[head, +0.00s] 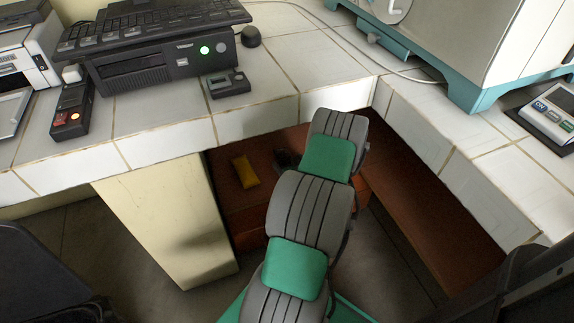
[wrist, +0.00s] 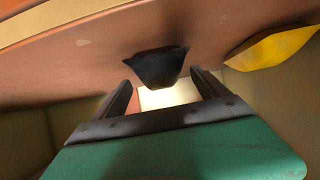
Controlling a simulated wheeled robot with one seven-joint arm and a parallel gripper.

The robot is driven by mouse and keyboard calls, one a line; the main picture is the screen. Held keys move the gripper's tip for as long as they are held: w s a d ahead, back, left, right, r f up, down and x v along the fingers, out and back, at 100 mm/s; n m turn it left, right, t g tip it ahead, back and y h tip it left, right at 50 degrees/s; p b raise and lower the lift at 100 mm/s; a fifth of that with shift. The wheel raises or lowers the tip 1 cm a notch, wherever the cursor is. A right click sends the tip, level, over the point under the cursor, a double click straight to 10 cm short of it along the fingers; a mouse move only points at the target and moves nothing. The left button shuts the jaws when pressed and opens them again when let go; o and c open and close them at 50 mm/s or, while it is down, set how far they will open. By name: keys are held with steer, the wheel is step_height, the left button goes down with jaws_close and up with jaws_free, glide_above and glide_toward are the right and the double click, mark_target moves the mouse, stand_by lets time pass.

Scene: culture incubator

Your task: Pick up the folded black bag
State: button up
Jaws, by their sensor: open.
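The folded black bag (wrist: 157,64) is a small dark shape on the reddish-brown shelf surface (wrist: 85,65) in the wrist view. It lies just beyond the fingertips, roughly centred between them. My gripper (wrist: 160,78) is open, with its two dark fingers apart and nothing held between them. I cannot tell how much gap is left to the bag. In the head view, a dark patch that looks like the bag (head: 283,158) shows beside my arm under the counter. My arm hides the gripper there.
A yellow object (head: 244,171) lies on the shelf left of the bag; it shows at the right in the wrist view (wrist: 272,47). The white tiled counter (head: 255,120) overhangs the shelf close to my arm. A cream panel (head: 165,215) stands at the left.

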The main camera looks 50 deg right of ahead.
steer(key=x, duration=0.2)
steer(key=shift+w+d+f, duration=0.1)
steer(key=shift+w+f, duration=0.15)
steer(key=shift+c, duration=0.2)
steer(key=c, duration=1.4)
steer(key=shift+c, duration=0.2)
